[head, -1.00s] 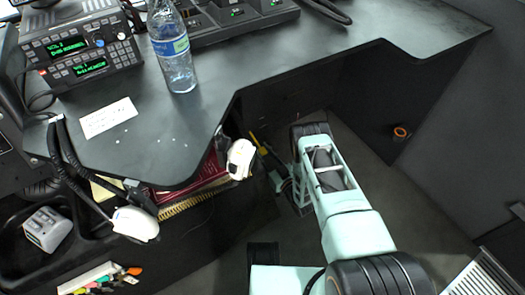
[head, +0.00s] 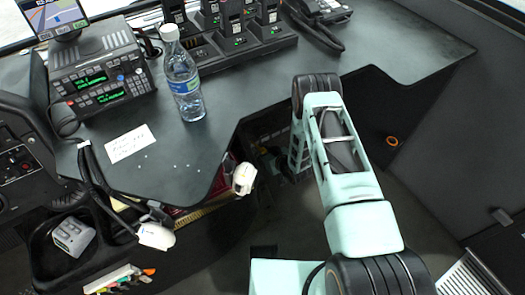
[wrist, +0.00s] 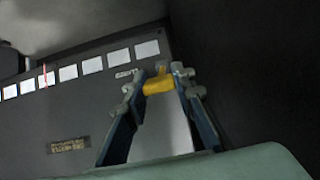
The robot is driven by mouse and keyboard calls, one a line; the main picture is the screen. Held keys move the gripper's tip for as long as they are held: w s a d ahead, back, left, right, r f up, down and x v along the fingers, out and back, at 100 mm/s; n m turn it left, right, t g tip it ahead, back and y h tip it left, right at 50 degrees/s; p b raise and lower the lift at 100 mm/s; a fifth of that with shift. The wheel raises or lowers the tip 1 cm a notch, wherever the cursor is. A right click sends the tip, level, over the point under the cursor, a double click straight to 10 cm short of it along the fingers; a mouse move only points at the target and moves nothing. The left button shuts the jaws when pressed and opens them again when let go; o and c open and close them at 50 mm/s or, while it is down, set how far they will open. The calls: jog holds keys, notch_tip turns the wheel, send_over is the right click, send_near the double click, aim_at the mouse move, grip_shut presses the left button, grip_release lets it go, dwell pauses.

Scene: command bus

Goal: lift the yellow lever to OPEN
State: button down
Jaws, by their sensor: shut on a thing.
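In the wrist view my gripper (wrist: 160,80) is closed around a short yellow lever (wrist: 158,86), which sits between its two fingertips. The lever is in front of a dark panel (wrist: 85,110) with a row of white labels. A small label beside the left fingertip is too small to read. In the head view my arm reaches past the desk edge, and neither the lever nor my fingertips can be made out there.
The dark desk (head: 260,95) overhangs the area left of my arm. A water bottle (head: 184,85), radios (head: 100,80) and a charger rack (head: 240,40) stand on it. A white handset (head: 243,178) hangs at its edge. Open floor shows at the lower right.

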jog(key=shift+w+a+r, duration=0.3)
jog(key=shift+w+r, duration=0.15)
jog(key=shift+r, duration=0.25)
jog(key=c, duration=1.6)
grip_release()
jog(key=shift+s+f, duration=0.1)
jog(key=shift+f, duration=0.05)
jog(key=shift+s+d, duration=0.1)
jog(key=shift+s+d, duration=0.15)
jog(key=shift+s, duration=0.05)
jog(key=v, duration=1.1)
jog(key=shift+r, duration=0.3)
